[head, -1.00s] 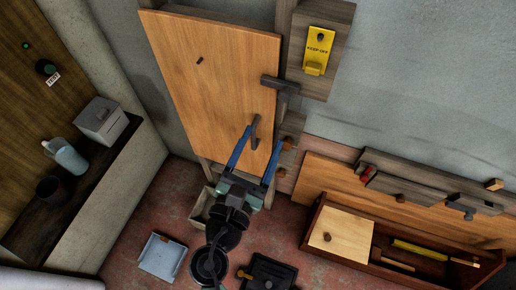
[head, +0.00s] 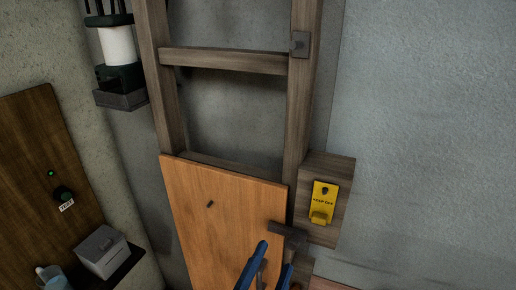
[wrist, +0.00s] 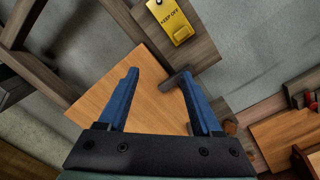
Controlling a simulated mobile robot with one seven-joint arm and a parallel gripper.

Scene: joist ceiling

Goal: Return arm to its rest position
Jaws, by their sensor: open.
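My gripper (wrist: 158,100) has two blue fingers spread apart with nothing between them. In the head view my gripper (head: 270,272) is at the bottom edge, in front of the lower part of an orange-brown wooden panel (head: 222,222). The rest of my arm is out of the head view. In the wrist view the panel (wrist: 150,85) lies beyond the fingers. A dark grey bracket (head: 287,234) is at the panel's right edge, and it also shows beyond the right finger in the wrist view (wrist: 176,79).
A wooden ladder-like frame (head: 225,60) rises above the panel. A yellow "KEEP OFF" tag (head: 323,203) hangs on a block to its right. At left are a shelf with a grey box (head: 103,252) and a bottle (head: 52,277). Bare wall fills the right.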

